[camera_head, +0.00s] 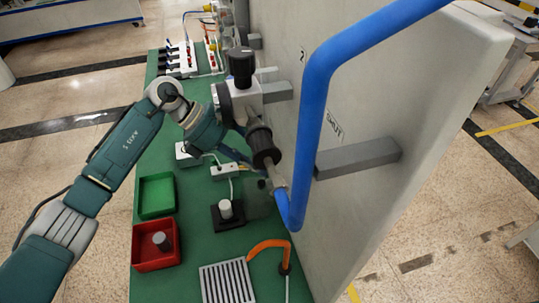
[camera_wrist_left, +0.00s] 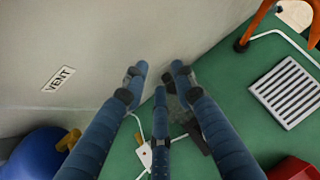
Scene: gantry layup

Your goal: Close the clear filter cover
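A faint, smoky see-through piece (camera_head: 258,202), which may be the clear filter cover, shows low beside the grey wall under the valve and pipe. A similar faint patch, likely the same piece, shows beyond my fingertips in the left wrist view (camera_wrist_left: 175,104). Its edges and whether it is open are hard to tell. My left gripper (camera_head: 238,158) is partly hidden behind the black-knobbed valve unit (camera_head: 243,100). In the left wrist view its three blue fingers (camera_wrist_left: 160,80) stand apart with dark tips, and I see nothing held between them. My right gripper is not in view.
A blue pipe (camera_head: 313,120) and a grey bracket (camera_head: 357,157) stick out from the wall. On the green bench lie a green bin (camera_head: 157,181), a red bin (camera_head: 141,260), a slotted grate (camera_head: 226,283) and an orange hose (camera_head: 268,244).

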